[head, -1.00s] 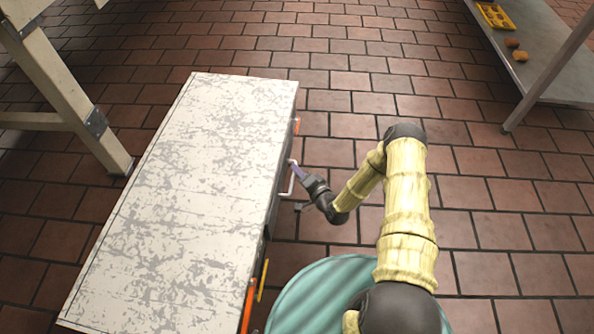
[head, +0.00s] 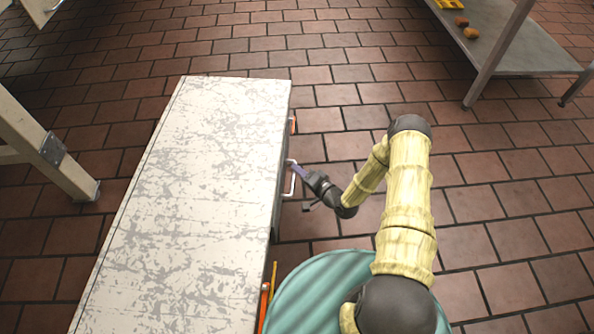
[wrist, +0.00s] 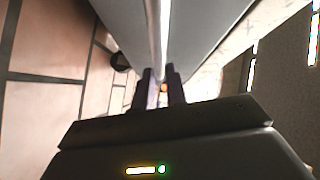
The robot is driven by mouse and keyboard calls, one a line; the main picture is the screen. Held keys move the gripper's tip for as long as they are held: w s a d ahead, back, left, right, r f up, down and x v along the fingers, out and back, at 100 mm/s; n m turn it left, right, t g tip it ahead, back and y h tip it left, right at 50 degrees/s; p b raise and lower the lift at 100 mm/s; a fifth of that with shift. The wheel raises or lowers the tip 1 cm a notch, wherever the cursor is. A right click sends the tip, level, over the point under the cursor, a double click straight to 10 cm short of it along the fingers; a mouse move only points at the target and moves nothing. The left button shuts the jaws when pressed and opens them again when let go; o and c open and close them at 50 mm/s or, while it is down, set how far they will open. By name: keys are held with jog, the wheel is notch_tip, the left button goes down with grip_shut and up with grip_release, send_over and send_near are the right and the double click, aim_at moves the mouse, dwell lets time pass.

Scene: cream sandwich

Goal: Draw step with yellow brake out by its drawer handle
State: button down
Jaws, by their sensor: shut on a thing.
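The step (head: 200,190) is a long low box with a worn white and grey top, in the left half of the head view. A pale drawer handle (head: 292,186) sticks out from its right side. A thin yellow piece, seemingly the brake (head: 274,272), shows low on that side, partly hidden by my base. My gripper (head: 300,172) is shut on the handle. In the wrist view the handle bar (wrist: 158,35) runs between the two dark fingers (wrist: 160,85); the step's grey side lies beyond.
Orange pieces (head: 264,300) show along the step's right side. A table leg (head: 45,150) stands left of the step with a gap between. A metal shelf (head: 515,45) with a yellow tray and food stands at upper right. Tiled floor is clear between step and shelf.

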jog(key=shift+s+f, duration=0.2)
jog(key=shift+f, duration=0.05)
jog(key=shift+s+d, duration=0.45)
jog(key=shift+s, duration=0.05)
jog(key=c, duration=1.3)
grip_release()
jog(key=shift+c, duration=0.2)
jog(key=shift+w+r, duration=0.1)
jog(key=shift+w, duration=0.05)
